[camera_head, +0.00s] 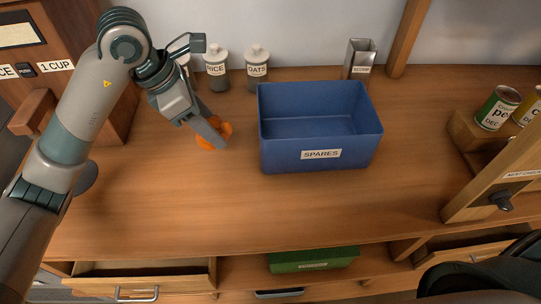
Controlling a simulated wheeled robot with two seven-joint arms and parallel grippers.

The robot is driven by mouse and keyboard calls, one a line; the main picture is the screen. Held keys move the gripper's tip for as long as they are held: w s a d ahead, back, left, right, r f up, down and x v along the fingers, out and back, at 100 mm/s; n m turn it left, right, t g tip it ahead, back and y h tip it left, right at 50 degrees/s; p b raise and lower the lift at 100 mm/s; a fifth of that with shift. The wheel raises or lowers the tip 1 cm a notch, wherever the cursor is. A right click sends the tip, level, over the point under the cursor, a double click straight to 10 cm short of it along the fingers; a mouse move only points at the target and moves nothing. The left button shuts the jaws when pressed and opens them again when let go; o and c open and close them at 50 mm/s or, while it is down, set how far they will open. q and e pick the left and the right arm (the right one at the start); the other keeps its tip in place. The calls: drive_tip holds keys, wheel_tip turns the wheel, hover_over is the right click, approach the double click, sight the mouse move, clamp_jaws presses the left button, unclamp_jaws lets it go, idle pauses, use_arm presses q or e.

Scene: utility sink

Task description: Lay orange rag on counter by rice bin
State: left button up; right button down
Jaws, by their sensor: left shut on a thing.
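The orange rag (204,143) is a small bunched shape at the counter's left-middle, partly covered by my left gripper. My left gripper (217,138) is shut on it, pointing down and to the right. I cannot tell whether the rag touches the counter (190,205). The rice bin (75,30) is a brown wooden box at the upper left, with a partly hidden label ending in "CE" and a "1 CUP" label; my left arm covers part of it. My right gripper is not in view.
A blue "SPARES" bin (320,157) stands just right of the gripper. A RICE jar (216,70) and an OATS jar (257,68) stand behind, with a metal holder (358,60) to their right. Cans (497,108) sit on a right-hand wooden stand. The front-left counter is clear.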

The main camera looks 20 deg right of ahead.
use_arm(q)
drive_tip(key=shift+s, duration=0.1)
idle(0.3)
drive_tip(key=shift+s+a+f, duration=0.1)
drive_tip(key=shift+a+f, duration=0.1)
drive_tip(key=shift+a, duration=0.2)
drive_tip(key=s+a+f+p, duration=0.1)
drive_tip(key=a+f, duration=0.1)
drive_tip(key=a, duration=0.1)
drive_tip(key=s+a+f+p, duration=0.2)
drive_tip(key=a, duration=0.1)
drive_tip(key=s+a+f+p, duration=0.1)
drive_tip(key=a+f+p, duration=0.1)
drive_tip(key=a, duration=0.1)
drive_tip(key=shift+s+a+f, duration=0.25)
drive_tip(key=shift+a, duration=0.15)
drive_tip(key=shift+f, duration=0.15)
drive_tip(key=shift+f+p, duration=1)
drive_tip(key=shift+f, duration=0.9)
